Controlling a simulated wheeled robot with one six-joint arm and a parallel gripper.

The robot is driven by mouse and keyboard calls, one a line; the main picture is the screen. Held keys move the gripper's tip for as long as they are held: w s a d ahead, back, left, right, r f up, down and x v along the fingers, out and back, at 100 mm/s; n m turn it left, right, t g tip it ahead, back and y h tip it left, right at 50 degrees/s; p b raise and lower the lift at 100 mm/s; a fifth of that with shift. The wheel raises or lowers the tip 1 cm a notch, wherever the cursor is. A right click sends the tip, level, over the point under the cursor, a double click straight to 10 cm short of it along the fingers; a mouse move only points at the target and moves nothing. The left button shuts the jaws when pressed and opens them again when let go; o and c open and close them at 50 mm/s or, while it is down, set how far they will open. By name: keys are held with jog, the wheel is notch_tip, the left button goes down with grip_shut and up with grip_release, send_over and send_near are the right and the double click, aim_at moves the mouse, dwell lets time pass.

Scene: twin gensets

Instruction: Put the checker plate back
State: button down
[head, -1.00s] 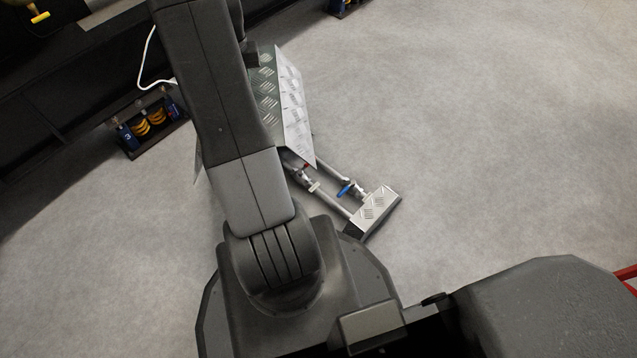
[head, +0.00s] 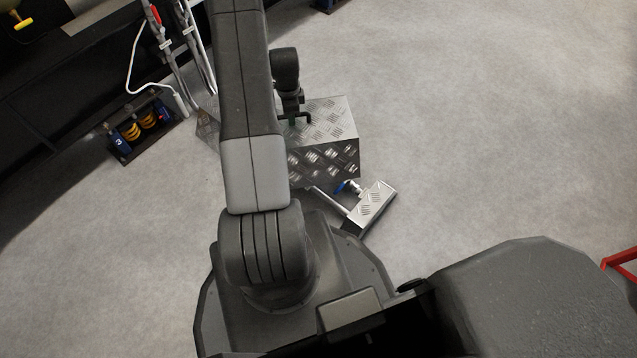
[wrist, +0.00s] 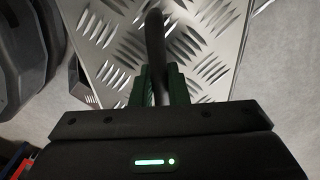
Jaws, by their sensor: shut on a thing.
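The checker plate (head: 330,118) is a bent silver tread-pattern cover, in the head view just right of my arm, with its top and front faces showing. My gripper (head: 294,117) is at the plate's top, partly hidden by my wrist. In the wrist view the green fingers of my gripper (wrist: 157,84) are closed on a dark bar handle (wrist: 155,45) on the checker plate (wrist: 205,45). The plate's left part is hidden behind my arm in the head view. I cannot tell its height above the floor.
Grey pipes (head: 190,50) with a red valve handle stand at upper left beside a dark frame and a spring mount (head: 140,128).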

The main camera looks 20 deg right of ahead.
aim_at(319, 140)
jog(key=s+d+f+m+b, duration=0.1)
jog(key=s+d+f+m, duration=0.1)
jog(key=f, duration=0.4)
jog(key=s+d+f+m+b, duration=0.1)
jog(key=d+f+m, duration=0.1)
jog(key=f+m, duration=0.2)
jog(key=s+d+f+m+b, duration=0.1)
jog(key=s+d+f+m, duration=0.1)
jog(key=f, duration=0.8)
jog(key=shift+s+d+f+m, duration=0.15)
jog(key=shift+s+d+m, duration=0.3)
jog(key=shift+m, duration=0.65)
jog(key=shift+w+d+f, duration=0.1)
jog(key=c, duration=1.8)
grip_release()
jog(key=o, duration=0.4)
notch_tip(319, 140, up, 12)
jog(key=p, duration=0.4)
